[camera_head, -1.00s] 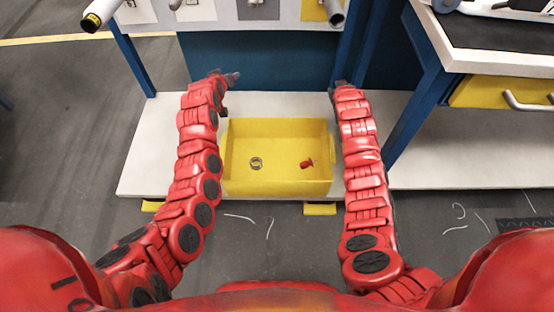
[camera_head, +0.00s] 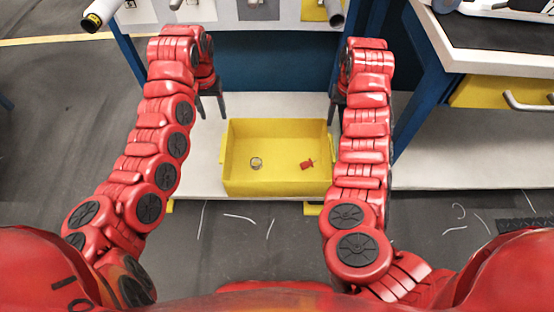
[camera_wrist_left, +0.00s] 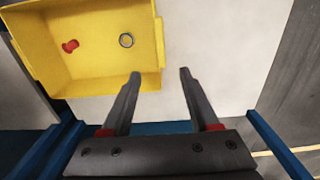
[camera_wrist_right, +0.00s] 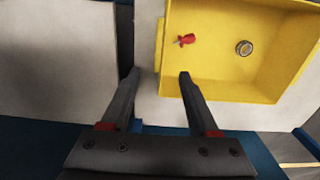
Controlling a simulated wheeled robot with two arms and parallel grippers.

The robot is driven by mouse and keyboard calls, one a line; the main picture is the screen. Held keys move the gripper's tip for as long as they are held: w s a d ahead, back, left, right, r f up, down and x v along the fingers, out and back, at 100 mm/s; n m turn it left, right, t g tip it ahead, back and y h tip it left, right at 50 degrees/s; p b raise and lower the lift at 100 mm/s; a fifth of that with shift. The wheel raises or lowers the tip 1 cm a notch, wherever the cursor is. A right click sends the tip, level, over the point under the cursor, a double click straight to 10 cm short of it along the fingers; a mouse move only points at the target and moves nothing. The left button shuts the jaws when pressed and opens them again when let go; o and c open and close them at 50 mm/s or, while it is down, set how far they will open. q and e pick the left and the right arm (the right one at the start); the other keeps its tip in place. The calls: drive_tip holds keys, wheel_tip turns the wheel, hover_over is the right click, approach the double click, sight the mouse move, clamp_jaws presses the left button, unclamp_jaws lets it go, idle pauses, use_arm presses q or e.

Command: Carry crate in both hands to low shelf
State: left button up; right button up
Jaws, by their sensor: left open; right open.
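The yellow crate (camera_head: 277,187) sits on the white low shelf (camera_head: 210,187). Inside it lie a metal ring (camera_head: 256,163) and a small red part (camera_head: 307,164). My left gripper (camera_head: 211,114) is open and empty, above the shelf beyond the crate's left back corner. In the left wrist view its open fingers (camera_wrist_left: 160,72) are near the crate's edge (camera_wrist_left: 110,88). My right gripper (camera_head: 337,112) is open and empty near the crate's right back corner. In the right wrist view its fingers (camera_wrist_right: 159,74) are near the crate's side wall (camera_wrist_right: 161,45). Neither gripper holds the crate.
A blue panel (camera_head: 262,66) and blue posts rise behind the shelf, under a board with fittings. A workbench with a yellow drawer (camera_head: 490,92) stands at the right. Bare floor (camera_head: 50,120) lies at the left.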

sight(223, 147)
use_arm(q)
wheel_tip(223, 147, down, 17)
drive_tip(key=shift+f, duration=0.1)
use_arm(e)
wheel_tip(223, 147, down, 17)
drive_tip(key=shift+f, duration=0.1)
use_arm(q)
clamp_jaws()
use_arm(e)
clamp_jaws()
idle(1.0)
